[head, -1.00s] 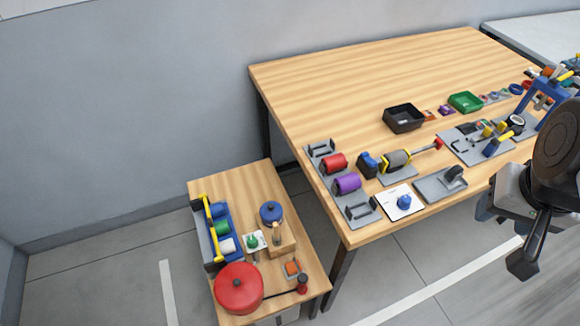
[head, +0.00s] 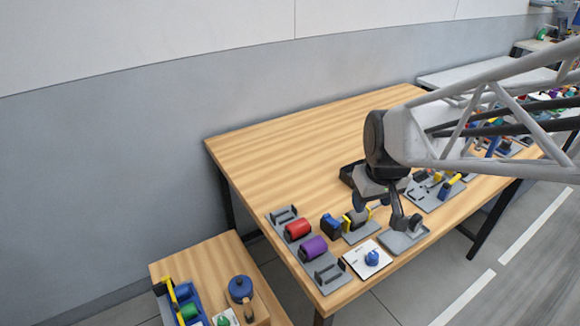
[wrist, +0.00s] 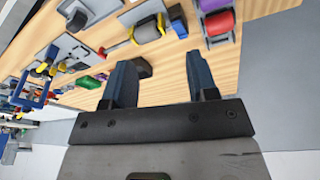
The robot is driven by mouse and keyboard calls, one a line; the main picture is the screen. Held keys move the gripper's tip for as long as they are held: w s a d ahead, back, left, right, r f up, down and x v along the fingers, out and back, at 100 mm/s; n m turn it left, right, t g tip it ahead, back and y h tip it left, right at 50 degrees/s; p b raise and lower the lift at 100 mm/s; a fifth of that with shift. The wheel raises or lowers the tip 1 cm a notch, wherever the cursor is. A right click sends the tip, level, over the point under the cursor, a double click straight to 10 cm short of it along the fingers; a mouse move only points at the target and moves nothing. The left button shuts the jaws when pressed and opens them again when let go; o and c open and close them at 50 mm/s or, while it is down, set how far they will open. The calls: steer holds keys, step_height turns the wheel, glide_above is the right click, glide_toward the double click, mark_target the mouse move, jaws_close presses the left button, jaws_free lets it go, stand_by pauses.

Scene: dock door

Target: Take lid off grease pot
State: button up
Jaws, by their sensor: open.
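A round blue lidded pot (head: 240,289) with a knob on top stands on the low wooden side table at the lower left of the head view. A larger red pot stood there in the earlier picture but is outside the view now. I cannot tell from the pictures which one is the grease pot. My gripper (head: 362,203) hangs over the front part of the large workbench, well to the right of the blue pot. In the wrist view my gripper (wrist: 158,62) is open, with nothing between its blue fingers. No pot shows in the wrist view.
The side table (head: 200,262) also holds a blue rack (head: 186,303) of coloured rolls. The workbench (head: 290,150) carries red (head: 298,229) and purple (head: 314,248) rollers, a white plate with a blue knob (head: 372,258) and a grey tray (head: 405,240). Its back left is clear.

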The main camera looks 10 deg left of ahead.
steer(key=w+a+f+n, duration=0.25)
steer(key=a+f, duration=0.35)
steer(key=a, duration=0.4)
steer(key=w+a+f+n+y, duration=0.1)
steer(key=w+a+f+n, duration=0.15)
steer(key=a+f, duration=0.65)
steer(key=w+a+f+n, duration=0.2)
steer(key=a+f+n, duration=0.15)
steer(key=a, duration=0.85)
steer(key=n+g+h, duration=0.2)
steer(key=n, duration=0.2)
glide_above(239, 280)
steer(key=f, duration=1.4)
steer(key=shift+w+a+f, duration=0.2)
steer(key=shift+w, duration=0.15)
steer(key=shift+s+d+f, duration=0.15)
steer(key=shift+s+f, duration=0.15)
steer(key=shift+f, duration=0.1)
steer(key=shift+f, duration=1.2)
steer(key=shift+f, duration=0.15)
